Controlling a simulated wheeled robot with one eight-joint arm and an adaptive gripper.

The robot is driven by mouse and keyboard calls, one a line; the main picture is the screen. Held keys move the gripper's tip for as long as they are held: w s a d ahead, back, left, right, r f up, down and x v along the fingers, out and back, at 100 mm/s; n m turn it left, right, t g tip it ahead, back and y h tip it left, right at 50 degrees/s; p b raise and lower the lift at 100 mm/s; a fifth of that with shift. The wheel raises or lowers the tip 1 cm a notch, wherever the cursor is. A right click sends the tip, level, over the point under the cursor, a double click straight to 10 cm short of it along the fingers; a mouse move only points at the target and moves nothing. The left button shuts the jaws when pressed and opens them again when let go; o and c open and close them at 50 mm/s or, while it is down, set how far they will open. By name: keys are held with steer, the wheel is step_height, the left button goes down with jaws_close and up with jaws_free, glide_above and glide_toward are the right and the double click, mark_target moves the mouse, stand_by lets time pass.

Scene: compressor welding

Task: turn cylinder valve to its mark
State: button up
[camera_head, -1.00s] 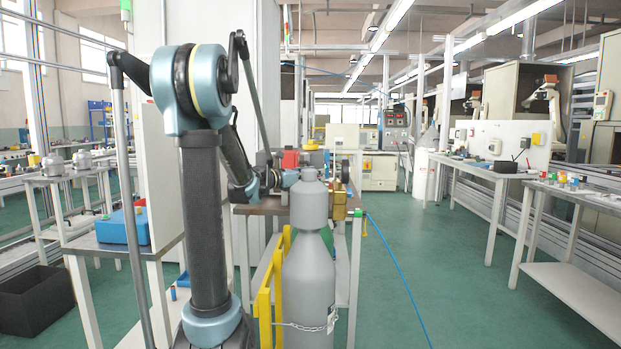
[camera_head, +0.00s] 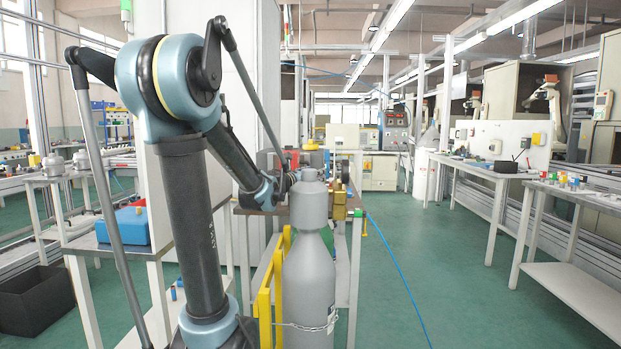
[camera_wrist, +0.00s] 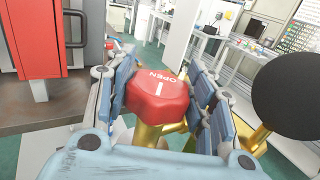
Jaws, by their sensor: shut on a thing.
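A red valve knob (camera_wrist: 158,92) with the white word OPEN and a short white line sits on a brass body (camera_wrist: 150,132) in the wrist view. My gripper (camera_wrist: 162,80) has its blue-grey fingers on both sides of the knob, closed on it. The grey gas cylinder (camera_head: 309,285) stands upright in the head view, held by a chain. My gripper's end is near the cylinder's top there, and its fingers are too small or hidden to make out. I cannot make out a separate fixed mark beside the knob.
A black round disc (camera_wrist: 292,94) is close to the right of my gripper. A red cabinet (camera_wrist: 28,42) is at the left in the wrist view. A yellow frame (camera_head: 265,315) stands left of the cylinder. The green floor to the right is clear, apart from a blue hose (camera_head: 398,275).

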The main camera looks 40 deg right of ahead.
steer(key=shift+w+r, duration=0.1)
steer(key=shift+w, duration=0.1)
steer(key=o, duration=1.1)
steer(key=shift+s+a, duration=0.15)
steer(key=v, duration=1.1)
steer(key=shift+a, duration=0.4)
